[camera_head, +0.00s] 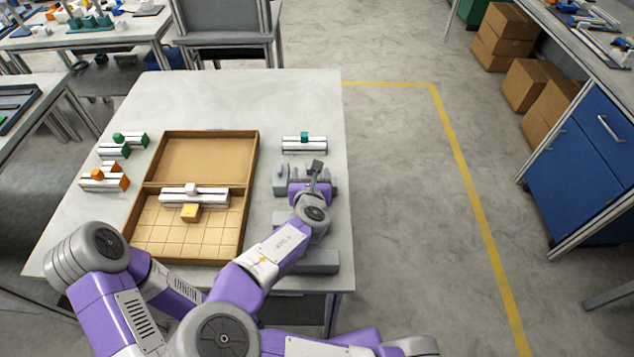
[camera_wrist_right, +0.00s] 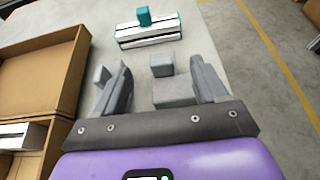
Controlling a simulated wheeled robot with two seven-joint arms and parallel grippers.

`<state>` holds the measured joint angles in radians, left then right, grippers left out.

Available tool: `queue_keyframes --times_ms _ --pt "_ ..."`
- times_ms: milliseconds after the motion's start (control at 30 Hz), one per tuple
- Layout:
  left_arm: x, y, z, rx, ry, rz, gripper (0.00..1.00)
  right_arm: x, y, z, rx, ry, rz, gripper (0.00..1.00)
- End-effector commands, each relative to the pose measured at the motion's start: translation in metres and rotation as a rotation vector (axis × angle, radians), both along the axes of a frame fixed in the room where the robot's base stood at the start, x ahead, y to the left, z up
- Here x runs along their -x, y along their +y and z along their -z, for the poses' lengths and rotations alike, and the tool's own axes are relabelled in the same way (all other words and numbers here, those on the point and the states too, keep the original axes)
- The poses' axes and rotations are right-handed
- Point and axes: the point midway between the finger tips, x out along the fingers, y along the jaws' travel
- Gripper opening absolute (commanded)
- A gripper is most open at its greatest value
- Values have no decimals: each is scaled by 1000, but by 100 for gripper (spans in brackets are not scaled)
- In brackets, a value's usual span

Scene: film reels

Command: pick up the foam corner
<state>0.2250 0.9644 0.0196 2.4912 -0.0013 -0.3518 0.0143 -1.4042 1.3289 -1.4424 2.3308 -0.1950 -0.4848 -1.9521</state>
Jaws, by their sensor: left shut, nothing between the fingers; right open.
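A grey blocky piece, apparently the foam corner (camera_wrist_right: 173,93), lies on the table between the fingers in the right wrist view. A smaller raised grey block (camera_wrist_right: 161,65) stands at its far side; I cannot tell whether they are one piece. My right gripper (camera_wrist_right: 164,88) is open, with one finger on each side and gaps to the piece. In the head view its purple body covers much of the grey pieces. My left arm folds at the lower left, and I cannot make out its fingers behind the other arm.
A teal-topped rail (camera_head: 304,146) stands beyond the gripper. A grey block (camera_head: 322,262) lies near the front right edge.

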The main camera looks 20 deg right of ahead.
Motion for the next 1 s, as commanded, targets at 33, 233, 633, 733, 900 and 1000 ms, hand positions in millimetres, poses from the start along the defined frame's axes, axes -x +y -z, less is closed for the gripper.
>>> queue_keyframes --times_ms 33,233,633,733,900,1000 --pt "0 0 3 0 0 0 0 -4 -2 3 -1 0 0 72" --pt "0 0 10 0 -1 0 0 -18 -7 10 -3 -1 1 72" --pt "0 0 24 0 -1 0 0 -54 -17 23 -1 -1 0 72" --pt "0 0 23 0 -1 0 0 -54 -17 23 -1 -1 0 72" --pt "0 0 23 0 -1 0 0 -54 -17 23 0 -1 0 54" --pt "0 0 23 0 -1 0 0 -53 -17 23 0 -1 0 39"
